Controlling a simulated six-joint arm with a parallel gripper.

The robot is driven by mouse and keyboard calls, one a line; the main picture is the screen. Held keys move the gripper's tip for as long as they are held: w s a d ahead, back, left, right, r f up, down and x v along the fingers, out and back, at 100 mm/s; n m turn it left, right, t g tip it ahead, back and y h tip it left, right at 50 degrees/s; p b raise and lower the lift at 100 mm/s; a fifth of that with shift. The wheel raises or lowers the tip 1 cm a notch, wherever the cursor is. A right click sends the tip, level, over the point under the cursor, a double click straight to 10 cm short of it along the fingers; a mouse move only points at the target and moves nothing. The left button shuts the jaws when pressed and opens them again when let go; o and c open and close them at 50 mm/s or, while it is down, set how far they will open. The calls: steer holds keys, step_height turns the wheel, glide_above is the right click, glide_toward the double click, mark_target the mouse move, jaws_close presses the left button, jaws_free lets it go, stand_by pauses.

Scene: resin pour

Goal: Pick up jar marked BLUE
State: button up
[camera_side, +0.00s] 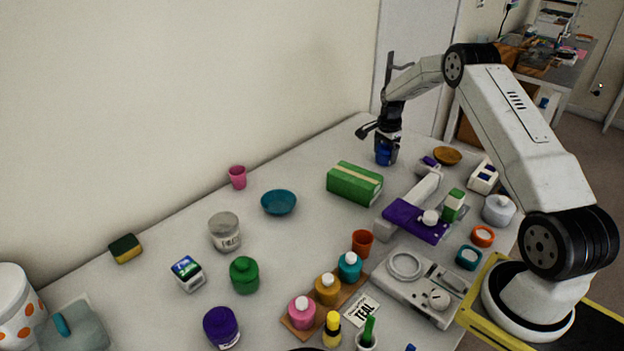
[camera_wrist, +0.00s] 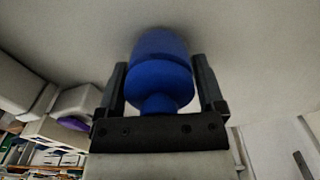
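The blue jar (camera_side: 383,155) is at the far end of the table, directly below my wrist, upright. In the wrist view the blue jar (camera_wrist: 160,68) fills the space between the two fingers, its narrow cap toward my palm. My gripper (camera_wrist: 160,85) has one finger along each side of the jar, and both appear to press on it. In the side view my gripper (camera_side: 385,140) points down around the jar. I cannot tell whether the jar's base touches the table. No label on it is readable.
A green box (camera_side: 354,184) lies left of my gripper, and an orange-brown bowl (camera_side: 447,156) stands to its right. A purple-topped device (camera_side: 415,221) is nearer the camera. Several coloured bottles stand on a wooden rack (camera_side: 300,326). A teal bowl (camera_side: 279,203) sits farther left.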

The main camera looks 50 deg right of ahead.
steer(key=c, duration=0.6)
steer(key=shift+o, duration=0.2)
steer(key=shift+r, duration=0.1)
steer(key=shift+r, duration=0.75)
steer(key=s+a+r, duration=0.7)
steer(key=s+r, duration=0.4)
steer(key=s, duration=0.1)
steer(key=shift+r, duration=0.2)
